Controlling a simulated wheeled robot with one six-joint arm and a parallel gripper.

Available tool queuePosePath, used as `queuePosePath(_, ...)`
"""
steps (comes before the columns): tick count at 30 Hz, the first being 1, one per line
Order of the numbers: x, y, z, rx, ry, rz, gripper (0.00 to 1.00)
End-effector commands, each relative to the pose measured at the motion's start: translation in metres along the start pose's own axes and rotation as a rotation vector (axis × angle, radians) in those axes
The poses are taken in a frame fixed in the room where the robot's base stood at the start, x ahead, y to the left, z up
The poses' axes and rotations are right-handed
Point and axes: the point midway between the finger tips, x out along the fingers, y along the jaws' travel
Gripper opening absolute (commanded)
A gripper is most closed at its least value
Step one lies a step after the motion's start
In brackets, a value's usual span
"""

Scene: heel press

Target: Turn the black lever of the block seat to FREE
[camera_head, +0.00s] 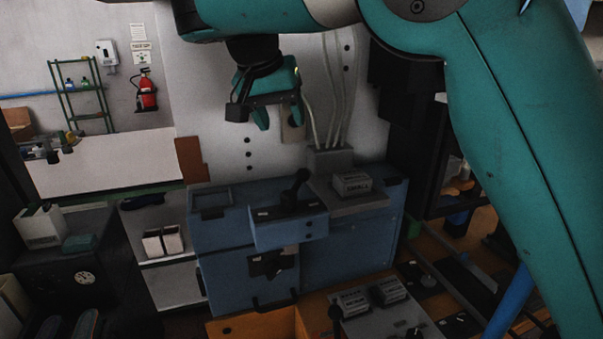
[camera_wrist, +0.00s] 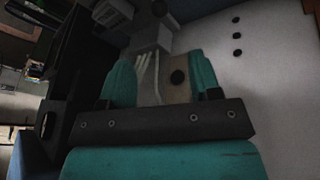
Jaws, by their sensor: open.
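A black lever (camera_head: 296,187) with a round knob stands tilted on a blue box (camera_head: 288,233) at the front of the blue cabinet. A second black lever (camera_head: 335,315) rises beside a grey panel (camera_head: 375,322) near the bottom edge. I cannot tell from labels which one belongs to the block seat, and no FREE mark is readable. My gripper (camera_head: 278,116) is open and empty, high above the cabinet and in front of the pale wall, well apart from both levers. Its two teal fingers also show in the wrist view (camera_wrist: 160,65), with nothing between them.
A grey block marked SMALL (camera_head: 352,184) sits on the grey surface right of the blue box. Two more labelled blocks, one here (camera_head: 390,290), sit on the lower panel. Grey conduits (camera_head: 335,100) run down the wall to a junction box (camera_head: 330,160). An orange bin (camera_head: 262,326) stands below.

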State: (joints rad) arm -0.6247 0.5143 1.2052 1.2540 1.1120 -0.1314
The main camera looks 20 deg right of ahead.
Motion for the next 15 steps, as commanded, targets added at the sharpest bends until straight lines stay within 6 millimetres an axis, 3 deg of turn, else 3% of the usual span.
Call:
queuePosePath(1,0.018,-0.001,0.003,0.002,-0.001,0.003,0.57)
queuePosePath(3,0.034,-0.001,0.003,0.001,0.000,0.003,0.57)
queuePosePath(15,0.119,0.001,0.001,0.001,-0.001,0.004,0.57)
